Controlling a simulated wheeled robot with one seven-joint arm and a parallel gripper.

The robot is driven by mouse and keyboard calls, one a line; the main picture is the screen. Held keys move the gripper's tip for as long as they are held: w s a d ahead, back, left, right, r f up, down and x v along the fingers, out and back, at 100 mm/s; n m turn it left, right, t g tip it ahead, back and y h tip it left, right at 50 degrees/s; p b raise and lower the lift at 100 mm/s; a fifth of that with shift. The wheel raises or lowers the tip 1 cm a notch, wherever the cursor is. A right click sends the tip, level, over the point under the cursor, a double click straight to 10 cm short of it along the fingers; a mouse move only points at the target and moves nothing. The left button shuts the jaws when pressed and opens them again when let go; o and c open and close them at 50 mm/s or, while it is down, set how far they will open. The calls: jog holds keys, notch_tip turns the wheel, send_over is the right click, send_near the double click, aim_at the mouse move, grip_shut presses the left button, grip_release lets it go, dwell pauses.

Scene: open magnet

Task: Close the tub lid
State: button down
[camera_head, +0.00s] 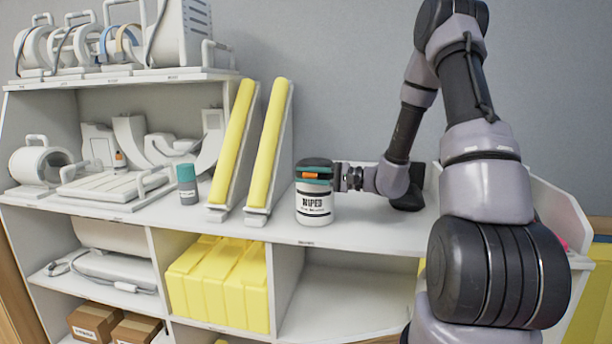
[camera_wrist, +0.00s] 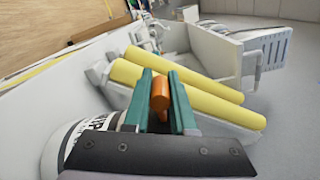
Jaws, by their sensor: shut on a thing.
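The white wipes tub (camera_head: 315,205) stands upright on the shelf top, with black lettering on its side. Its dark and teal top is partly covered by my gripper (camera_head: 318,175), which reaches in from the right. In the wrist view, my gripper (camera_wrist: 161,85) has two teal fingers on either side of an orange piece (camera_wrist: 160,93), which also shows at the tub's top in the head view (camera_head: 313,176). The tub's white side (camera_wrist: 62,145) shows at the lower left of the wrist view. I cannot tell the lid's angle.
Two yellow-padded wedges (camera_head: 268,145) stand just left of the tub. A grey bottle with a teal cap (camera_head: 187,183) and white coil parts (camera_head: 42,165) are further left. Shelf compartments below hold yellow blocks (camera_head: 218,285) and boxes. Some shelf top in front is free.

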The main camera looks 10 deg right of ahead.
jog(key=shift+s+f, duration=0.1)
jog(key=shift+f, duration=0.1)
jog(key=c, duration=0.7)
grip_release()
jog(key=shift+c, duration=0.2)
jog(key=shift+d, duration=0.1)
jog(key=v, duration=1)
jog(key=shift+d, duration=0.3)
